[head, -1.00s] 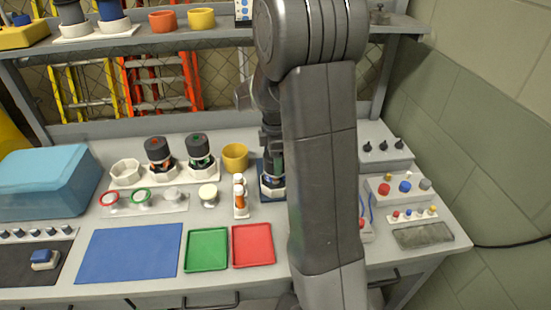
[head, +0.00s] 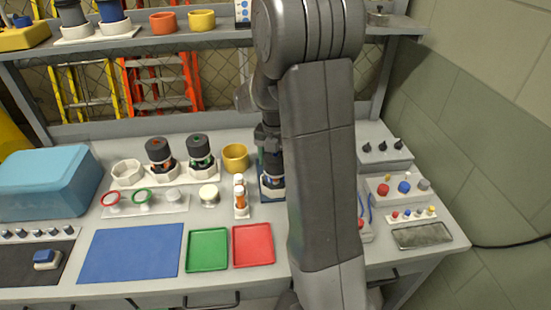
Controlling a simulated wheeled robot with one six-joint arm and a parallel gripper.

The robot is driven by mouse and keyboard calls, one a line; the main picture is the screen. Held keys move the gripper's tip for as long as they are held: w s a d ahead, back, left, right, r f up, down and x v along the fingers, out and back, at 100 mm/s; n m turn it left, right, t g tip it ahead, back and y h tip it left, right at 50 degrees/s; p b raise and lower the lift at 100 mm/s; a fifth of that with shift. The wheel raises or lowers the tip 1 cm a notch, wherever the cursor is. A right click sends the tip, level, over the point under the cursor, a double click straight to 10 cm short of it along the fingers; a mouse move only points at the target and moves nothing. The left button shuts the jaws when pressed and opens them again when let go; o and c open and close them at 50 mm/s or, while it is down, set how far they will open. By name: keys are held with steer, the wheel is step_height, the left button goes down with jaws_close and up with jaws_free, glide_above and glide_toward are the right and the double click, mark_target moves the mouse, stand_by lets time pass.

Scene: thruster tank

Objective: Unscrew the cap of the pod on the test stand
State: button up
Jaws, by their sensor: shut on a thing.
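The pod (head: 271,179) stands upright on the blue test stand (head: 264,196), partly hidden on its right side by my arm. Its white base and a dark body show. My gripper (head: 270,153) points down over the pod from above, shut on the pod's cap. The cap itself is hidden by the fingers, so I cannot see its threads or any gap below it.
Two dark-capped pods (head: 160,153) (head: 200,151) stand in a white rack to the left, by a yellow cup (head: 235,157). A green tray (head: 207,250), a red tray (head: 253,246) and a blue mat (head: 130,253) lie in front. Control boxes (head: 398,187) stand right.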

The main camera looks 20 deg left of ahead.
steer(key=n, duration=0.4)
steer(key=o, duration=1)
